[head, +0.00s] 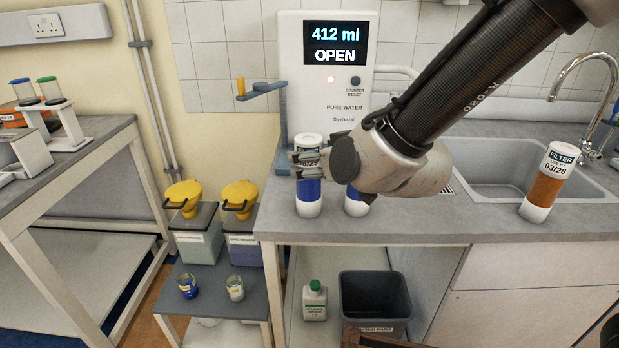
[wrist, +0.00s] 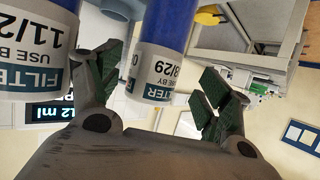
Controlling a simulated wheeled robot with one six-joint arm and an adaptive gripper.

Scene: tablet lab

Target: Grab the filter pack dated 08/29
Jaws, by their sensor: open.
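The filter pack dated 08/29 (head: 308,189) is a white cylinder with a blue band, upright on the grey worktop in front of the water unit. In the wrist view this pack (wrist: 163,50) stands between my two fingers, its label reading 8/29 with the first digit partly hidden. My gripper (head: 293,164) is open, with its fingers around the pack's upper part. Gaps show on both sides in the wrist view. A second blue pack (head: 356,207) stands just right, mostly hidden behind my gripper; in the wrist view its label (wrist: 30,62) starts 11/2.
A brown-banded pack dated 03/28 (head: 547,184) stands by the sink (head: 500,178) at right. The water unit (head: 301,80) rises behind the blue packs, its display reading 412 ml OPEN. The worktop (head: 410,228) is clear in front and between the packs and the sink.

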